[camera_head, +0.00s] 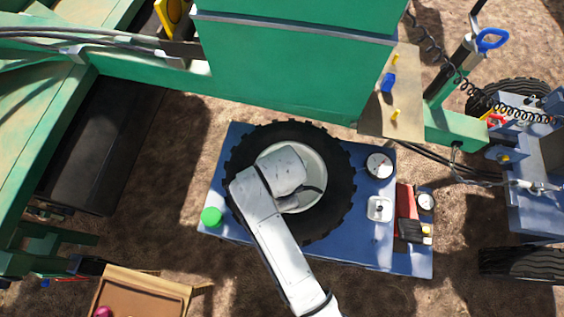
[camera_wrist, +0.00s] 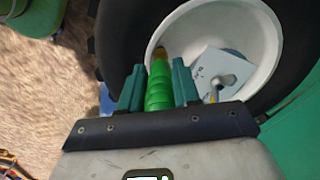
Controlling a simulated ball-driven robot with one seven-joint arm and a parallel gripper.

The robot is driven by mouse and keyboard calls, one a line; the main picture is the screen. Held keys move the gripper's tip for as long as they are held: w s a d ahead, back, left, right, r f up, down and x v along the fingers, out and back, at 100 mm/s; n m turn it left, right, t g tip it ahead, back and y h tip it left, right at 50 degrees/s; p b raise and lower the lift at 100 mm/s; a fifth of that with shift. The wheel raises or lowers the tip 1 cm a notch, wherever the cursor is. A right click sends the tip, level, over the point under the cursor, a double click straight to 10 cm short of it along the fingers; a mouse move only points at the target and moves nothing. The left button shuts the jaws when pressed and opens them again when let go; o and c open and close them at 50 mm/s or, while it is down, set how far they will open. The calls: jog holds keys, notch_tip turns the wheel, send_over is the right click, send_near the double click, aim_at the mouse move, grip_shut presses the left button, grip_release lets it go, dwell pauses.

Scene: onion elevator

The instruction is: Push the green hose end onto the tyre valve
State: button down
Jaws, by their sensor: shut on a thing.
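The black tyre (camera_head: 338,205) lies flat on a blue board, with its white rim (camera_head: 316,170) partly hidden under my arm. In the wrist view the rim (camera_wrist: 262,45) curves around the upper right. My gripper (camera_wrist: 158,72) is shut on the green hose end (camera_wrist: 159,90), which sits between its two teal fingers and points up the picture. A brownish-yellow tip (camera_wrist: 160,54) shows beyond the green part, at the rim's left edge. I cannot tell whether this tip is the valve or part of the hose end. The head view hides my fingers and the hose end.
Inside the rim is a pale plate (camera_wrist: 205,67) with a small grey fitting. On the board are a green round cap (camera_head: 211,217), a gauge (camera_head: 379,165), a white box (camera_head: 379,209) and a red-and-black device (camera_head: 406,205). A green machine (camera_head: 295,70) stands close behind the tyre.

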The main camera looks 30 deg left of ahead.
jog(key=shift+f, duration=1.2)
dwell(1.1)
jog(key=shift+c, duration=1.6)
grip_release()
jog(key=shift+r+p, duration=0.55)
jog(key=shift+r, duration=3)
